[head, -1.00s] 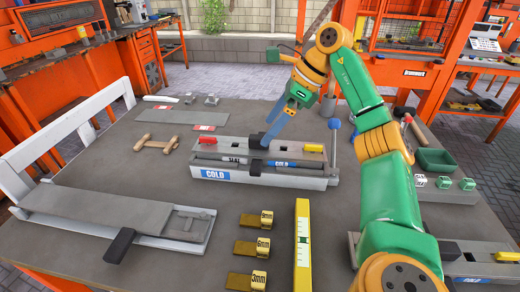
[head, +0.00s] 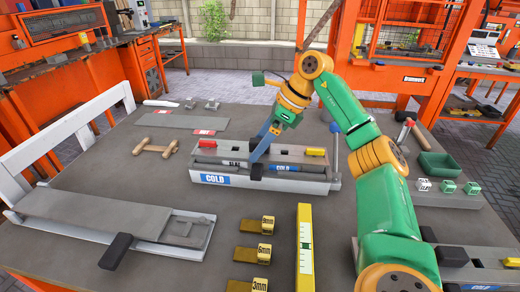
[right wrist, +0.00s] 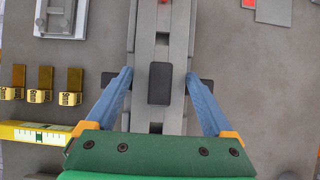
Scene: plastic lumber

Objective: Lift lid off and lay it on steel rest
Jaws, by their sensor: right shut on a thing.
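The mould (head: 320,187) with a blue COLD label lies in mid-table, with a red tab and a yellow tab on top. Its long grey lid (right wrist: 162,45) has a black block (right wrist: 160,83) at mid-length. My right gripper (head: 256,168) is down at the mould's middle. In the right wrist view its blue fingers (right wrist: 158,77) stand on either side of the lid, shut on it. Dark pieces stick out beyond both fingers. The lid appears seated in the mould. A flat grey steel plate (head: 186,119), perhaps the rest, lies back left with red labels. My left gripper is out of view.
A white-framed tray with a grey slab (head: 95,213) fills the left side. Several brass gauges (head: 255,253) and a yellow level (head: 304,240) lie in front. A wooden-handled piece (head: 155,147) lies left of the mould.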

